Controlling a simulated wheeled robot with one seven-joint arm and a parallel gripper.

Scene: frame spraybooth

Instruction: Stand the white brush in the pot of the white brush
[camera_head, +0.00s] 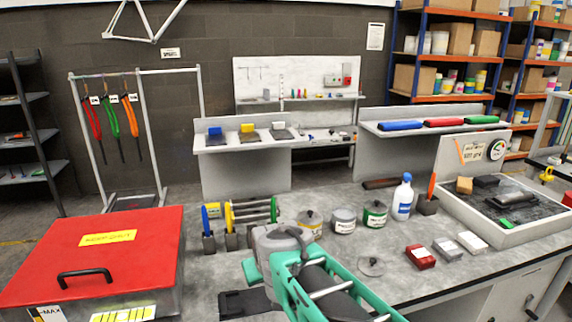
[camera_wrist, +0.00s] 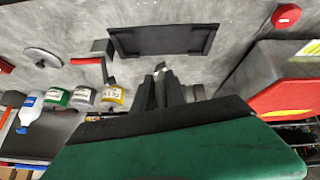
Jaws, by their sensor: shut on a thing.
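My gripper (camera_wrist: 161,88) shows in the wrist view as dark fingers closed together above the bench. A small pale tip (camera_wrist: 160,67) shows between the fingertips; I take it to be the white brush, most of which is hidden. A dark, square-sided holder (camera_wrist: 108,74) with a thin red piece beside it stands on the bench, left of the fingers in the wrist view; I cannot tell whether it is the white brush's pot. In the head view my arm covers the fingertips and what they hold.
Pots with a blue brush (camera_head: 206,222) and a yellow brush (camera_head: 230,222) stand beside the red-lidded box (camera_head: 140,240). Several tins (camera_head: 343,220), a spray bottle (camera_head: 402,198) and an orange brush (camera_head: 431,186) stand to the right. A black tray (camera_wrist: 165,40) lies near the fingers.

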